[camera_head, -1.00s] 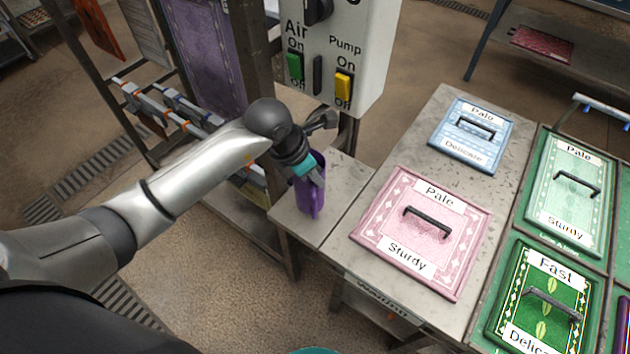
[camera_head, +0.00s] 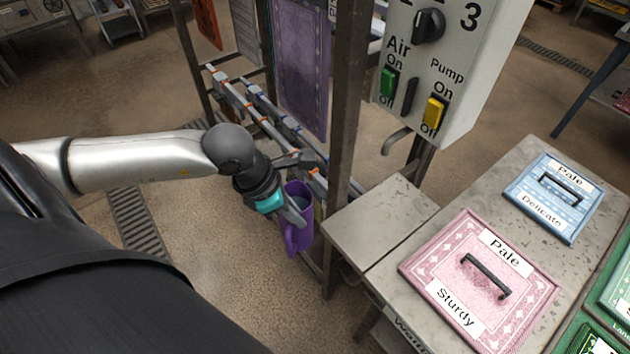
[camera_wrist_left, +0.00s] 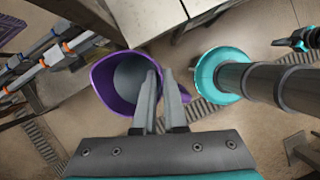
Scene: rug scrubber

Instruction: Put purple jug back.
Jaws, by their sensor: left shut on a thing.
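The purple jug (camera_head: 304,238) hangs in the air in the head view, left of the small grey metal table (camera_head: 378,222) and clear of it. My left gripper (camera_head: 298,214) is shut on the jug. The jug looks roughly upright, and its inside looks grey. In the left wrist view the jug (camera_wrist_left: 103,88) opens toward the camera, with my left gripper's fingers (camera_wrist_left: 160,85) at its right side. A dark part with a teal band at the right edge of that view looks like my right gripper (camera_wrist_left: 300,40); its jaws are not clear.
A rail rack with orange and blue clips (camera_head: 262,118) stands just behind the jug, beside a dark upright post (camera_head: 345,130). A control box (camera_head: 445,75) with switches hangs over the table. Pink (camera_head: 480,280) and blue (camera_head: 556,197) plates lie at right. The floor at left is open.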

